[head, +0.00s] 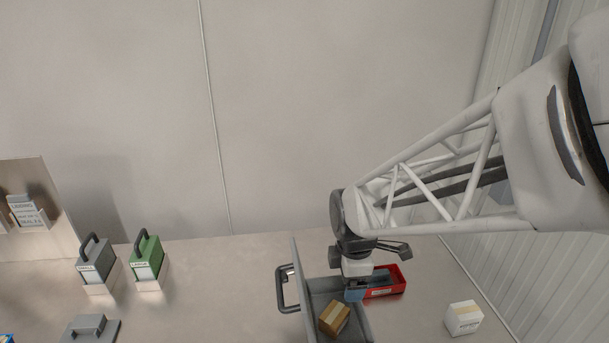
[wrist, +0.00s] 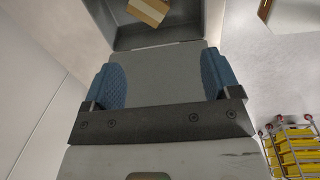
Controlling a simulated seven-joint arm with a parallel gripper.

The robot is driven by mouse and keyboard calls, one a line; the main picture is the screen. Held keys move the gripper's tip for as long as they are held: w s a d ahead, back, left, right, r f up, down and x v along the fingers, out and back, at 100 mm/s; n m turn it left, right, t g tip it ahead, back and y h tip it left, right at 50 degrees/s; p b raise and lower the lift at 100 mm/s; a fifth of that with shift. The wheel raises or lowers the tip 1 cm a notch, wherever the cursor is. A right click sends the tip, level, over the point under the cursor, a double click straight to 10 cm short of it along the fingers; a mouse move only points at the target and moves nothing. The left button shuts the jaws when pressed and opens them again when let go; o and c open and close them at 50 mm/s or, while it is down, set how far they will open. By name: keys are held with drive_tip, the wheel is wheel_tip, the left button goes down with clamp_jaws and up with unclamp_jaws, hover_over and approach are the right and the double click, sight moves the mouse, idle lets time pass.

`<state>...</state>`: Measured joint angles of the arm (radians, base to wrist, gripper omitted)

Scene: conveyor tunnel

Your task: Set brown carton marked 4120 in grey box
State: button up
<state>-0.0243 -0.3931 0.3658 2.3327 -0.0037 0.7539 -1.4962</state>
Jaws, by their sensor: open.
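The grey box (head: 320,293) stands at the lower middle of the head view, with a handle on its left side. A brown carton (head: 335,318) with a light tape strip lies inside it, turned askew. I cannot read a number on it. My gripper (head: 356,292) is at the back right part of the box, behind and right of the carton and apart from it. In the wrist view my blue fingers (wrist: 160,84) are spread with no carton between them. The brown carton (wrist: 148,10) shows beyond them, inside the grey box (wrist: 125,32), cut by the top edge.
A red bin (head: 388,287) sits close right of my gripper, and a white carton (head: 463,318) farther right. A grey handled block (head: 97,264), a green one (head: 147,260) and a grey handled plate (head: 90,329) are at left. The table between them and the box is clear.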

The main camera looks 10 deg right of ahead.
drive_tip(key=s+d+r+m+t, duration=0.1)
drive_tip(key=s+r+m, duration=1.1)
drive_tip(key=m, duration=0.5)
drive_tip(key=shift+s+d+m+t, duration=0.2)
drive_tip(key=shift+s+m+t, duration=0.1)
drive_tip(key=shift+r, duration=0.1)
idle(0.5)
